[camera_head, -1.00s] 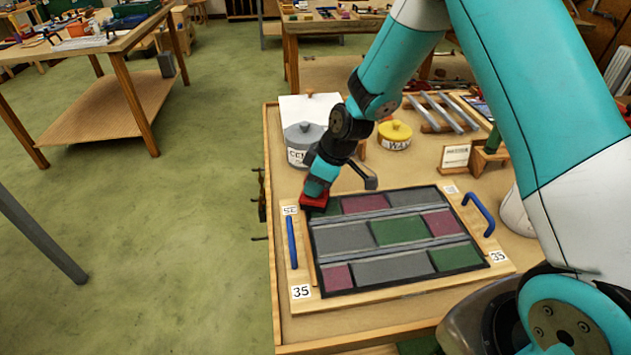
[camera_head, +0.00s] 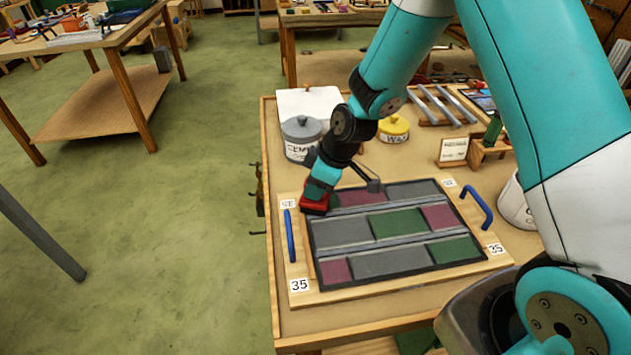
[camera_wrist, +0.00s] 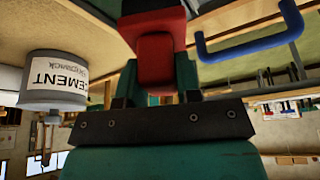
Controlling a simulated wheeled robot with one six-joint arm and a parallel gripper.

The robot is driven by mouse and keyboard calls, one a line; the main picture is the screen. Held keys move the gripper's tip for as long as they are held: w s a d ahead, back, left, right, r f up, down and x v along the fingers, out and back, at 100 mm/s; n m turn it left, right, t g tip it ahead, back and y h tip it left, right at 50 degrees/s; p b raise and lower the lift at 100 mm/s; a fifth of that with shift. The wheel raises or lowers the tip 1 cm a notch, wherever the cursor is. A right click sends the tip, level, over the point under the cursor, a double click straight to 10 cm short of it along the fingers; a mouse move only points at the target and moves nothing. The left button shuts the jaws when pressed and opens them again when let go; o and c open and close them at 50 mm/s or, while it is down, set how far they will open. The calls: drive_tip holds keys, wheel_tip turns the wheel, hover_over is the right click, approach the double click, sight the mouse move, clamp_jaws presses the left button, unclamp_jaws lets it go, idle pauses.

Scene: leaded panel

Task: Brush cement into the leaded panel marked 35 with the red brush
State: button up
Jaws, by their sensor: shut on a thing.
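The leaded panel (camera_head: 343,231) marked 35 lies flat on a wooden board on the bench, with grey, green and plum panes between dark and grey strips. My gripper (camera_head: 320,184) is shut on the red brush (camera_head: 313,206), over the panel's far left corner. The red brush also shows in the wrist view (camera_wrist: 157,30), at the top between my gripper's jaws (camera_wrist: 157,98). Its bristles are hidden, so I cannot tell whether they touch the panel. A grey pot labelled CEMENT (camera_head: 302,138) stands behind the panel; it shows upside down in the wrist view (camera_wrist: 55,82).
Blue handles stand at the board's left (camera_head: 290,236) and right (camera_head: 477,206). A yellow-lidded pot (camera_head: 394,129), a small sign (camera_head: 453,150) and metal bars (camera_head: 440,106) are farther back. A white tub (camera_head: 516,206) is at the right. The bench's front strip is clear.

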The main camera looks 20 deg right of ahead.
drive_tip(key=shift+s+a, duration=0.1)
drive_tip(key=shift+s, duration=0.5)
drive_tip(key=shift+r, duration=0.1)
drive_tip(key=shift+r+p, duration=2.15)
drive_tip(key=shift+r, duration=0.75)
